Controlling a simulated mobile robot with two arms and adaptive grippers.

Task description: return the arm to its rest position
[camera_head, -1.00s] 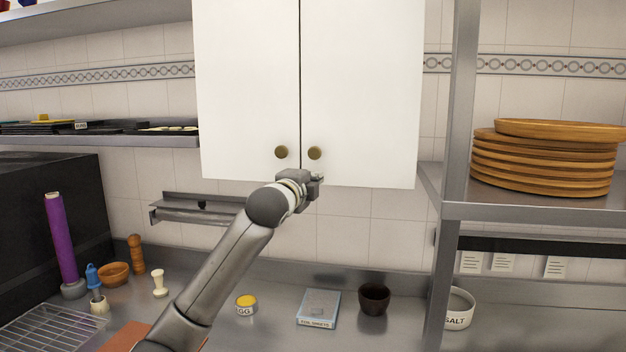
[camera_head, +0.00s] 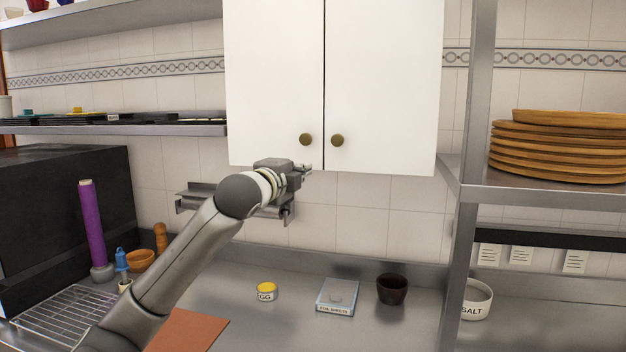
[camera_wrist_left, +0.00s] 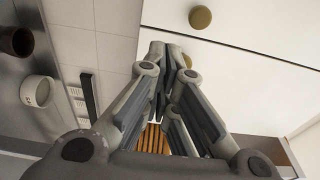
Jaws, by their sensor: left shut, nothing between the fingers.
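My left arm (camera_head: 185,255) reaches up from the bottom left of the head view. My left gripper (camera_head: 306,168) is just below the lower edge of the white cabinet (camera_head: 275,80) and its two round knobs, apart from the knobs. In the left wrist view the fingers (camera_wrist_left: 166,50) come together at the tips with nothing between them. One cabinet knob (camera_wrist_left: 200,18) shows above the fingertips there. Both cabinet doors look closed. My right gripper is not in either view.
A steel rack post (camera_head: 470,180) stands right, with stacked wooden plates (camera_head: 555,150) on its shelf. The counter holds a yellow-lidded jar (camera_head: 266,291), a blue box (camera_head: 338,297), a dark cup (camera_head: 392,289), a salt bowl (camera_head: 476,300) and an orange board (camera_head: 190,331). A wall rack (camera_head: 200,197) is behind the arm.

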